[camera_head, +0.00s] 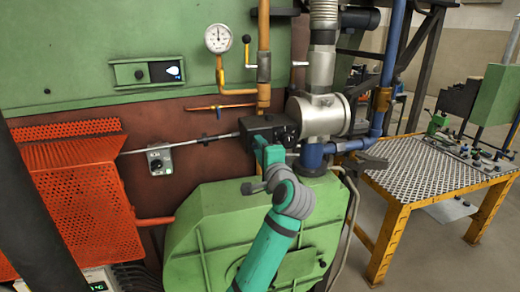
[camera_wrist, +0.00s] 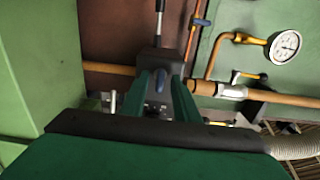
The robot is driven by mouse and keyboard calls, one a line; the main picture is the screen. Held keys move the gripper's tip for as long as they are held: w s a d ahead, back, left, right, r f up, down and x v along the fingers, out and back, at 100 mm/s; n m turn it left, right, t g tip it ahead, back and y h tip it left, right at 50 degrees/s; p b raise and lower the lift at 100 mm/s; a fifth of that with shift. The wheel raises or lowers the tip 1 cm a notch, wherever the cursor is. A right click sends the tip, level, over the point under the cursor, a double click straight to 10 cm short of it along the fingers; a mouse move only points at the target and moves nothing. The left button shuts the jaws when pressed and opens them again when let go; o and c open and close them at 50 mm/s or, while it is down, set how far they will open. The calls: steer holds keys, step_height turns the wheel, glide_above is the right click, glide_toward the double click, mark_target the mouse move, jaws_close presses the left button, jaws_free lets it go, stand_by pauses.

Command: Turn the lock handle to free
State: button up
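A black actuator box (camera_head: 270,130) sits on the pipework above the green burner housing; a metal rod runs from it to the left. My gripper (camera_head: 268,155) is in front of this box, its fingers partly overlapping it. In the wrist view, my gripper (camera_wrist: 162,85) has two green fingers with a gap between them, so it looks open. Contact cannot be told. I cannot clearly single out the lock handle; part of the box front is hidden by my fingers.
An orange pipe with a gauge (camera_head: 218,38) and a small lever (camera_head: 246,52) rises behind. The green housing (camera_head: 210,230) stands below my gripper. An orange perforated guard (camera_head: 80,195) is at left. A yellow-framed table (camera_head: 425,165) stands at right.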

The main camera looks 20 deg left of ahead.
jaws_close()
steer(key=shift+n, duration=0.3)
steer(key=n, duration=1.7)
steer(key=shift+f, duration=0.15)
steer(key=shift+n, duration=0.3)
stand_by(0.3)
